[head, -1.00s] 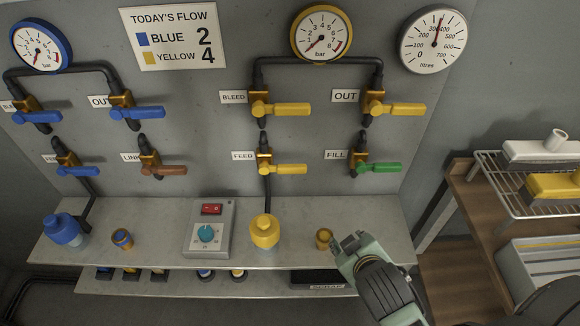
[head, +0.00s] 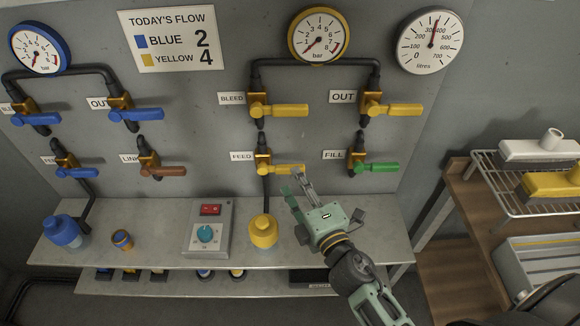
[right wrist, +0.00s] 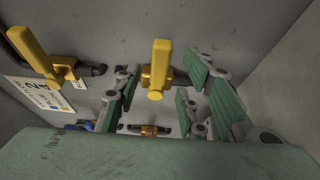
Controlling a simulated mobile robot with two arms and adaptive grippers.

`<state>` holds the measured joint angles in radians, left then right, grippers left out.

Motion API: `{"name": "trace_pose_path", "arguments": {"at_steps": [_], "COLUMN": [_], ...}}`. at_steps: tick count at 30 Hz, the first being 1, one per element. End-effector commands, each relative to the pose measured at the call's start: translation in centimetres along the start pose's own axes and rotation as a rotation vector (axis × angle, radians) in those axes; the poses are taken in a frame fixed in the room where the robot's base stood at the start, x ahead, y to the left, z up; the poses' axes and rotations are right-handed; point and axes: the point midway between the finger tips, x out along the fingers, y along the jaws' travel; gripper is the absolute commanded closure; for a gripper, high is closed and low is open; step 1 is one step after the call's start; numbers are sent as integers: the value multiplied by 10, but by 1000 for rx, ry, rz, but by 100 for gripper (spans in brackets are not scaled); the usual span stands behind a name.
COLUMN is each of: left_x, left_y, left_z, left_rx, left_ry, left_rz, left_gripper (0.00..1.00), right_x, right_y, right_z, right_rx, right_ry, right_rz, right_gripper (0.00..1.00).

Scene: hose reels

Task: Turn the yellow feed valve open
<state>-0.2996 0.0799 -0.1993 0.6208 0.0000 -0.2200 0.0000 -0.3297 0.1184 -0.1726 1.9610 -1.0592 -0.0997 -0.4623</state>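The yellow feed valve handle (head: 283,169) sits on a brass body beside the FEED label (head: 242,156). It points right, across the vertical pipe. My right gripper (head: 297,186) is open, its fingertips just below and right of the handle's free end. In the right wrist view a yellow handle (right wrist: 160,66), apparently the feed valve's, shows in the gap between the open fingers (right wrist: 165,95). I cannot tell whether they touch it. Another yellow handle (right wrist: 32,52) shows at left there. My left gripper is not in view.
The yellow BLEED handle (head: 290,110) is above, the yellow OUT handle (head: 405,109) upper right, and the green FILL handle (head: 380,167) right. The shelf (head: 150,212) below holds a yellow-capped bottle (head: 263,232) and a control box (head: 207,230). A wire rack (head: 500,185) stands right.

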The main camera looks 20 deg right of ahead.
Motion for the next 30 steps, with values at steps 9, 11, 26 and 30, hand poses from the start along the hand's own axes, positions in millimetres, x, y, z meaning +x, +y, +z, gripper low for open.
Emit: {"name": "trace_pose_path", "arguments": {"at_steps": [9,11,26,30], "left_x": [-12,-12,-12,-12], "left_y": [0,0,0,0], "left_z": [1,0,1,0], "left_rx": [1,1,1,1], "left_ry": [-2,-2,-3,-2], "left_rz": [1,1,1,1], "left_gripper": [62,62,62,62], "right_x": [46,50,54,54], "right_y": [2,2,0,0], "right_z": [0,0,0,1], "right_rx": [2,3,4,4], "right_ry": [-2,-2,-2,-2], "right_rz": [0,1,-1,-1], "right_gripper": [62,62,77,90]}}
